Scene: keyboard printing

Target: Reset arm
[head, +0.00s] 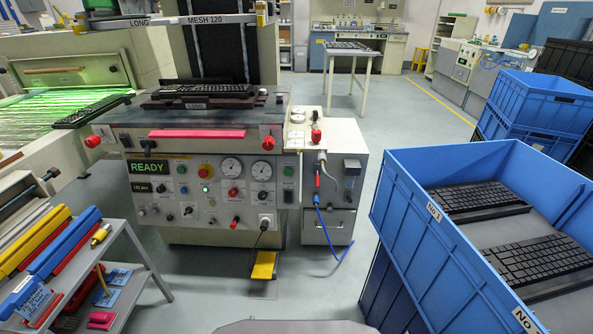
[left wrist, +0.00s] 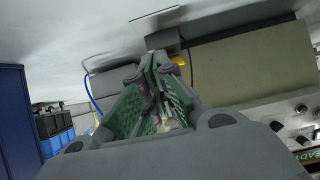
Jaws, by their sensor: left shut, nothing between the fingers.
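My left gripper (left wrist: 154,62) shows in the left wrist view, with its green-padded fingers closed together and nothing held between them. Neither gripper shows in the head view. The printing machine (head: 219,187) stands in the middle of the head view with a green READY display. A black keyboard (head: 214,91) lies on its top plate. In the left wrist view, the machine's pale panel (left wrist: 254,65) appears behind and to the right of the gripper, apparently turned over.
A blue crate (head: 408,215) at the right holds black keyboards (head: 535,260). More blue crates (head: 537,96) are stacked behind it. A grey shelf cart (head: 140,245) with coloured bars stands at the lower left. A conveyor (head: 40,122) carries another keyboard.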

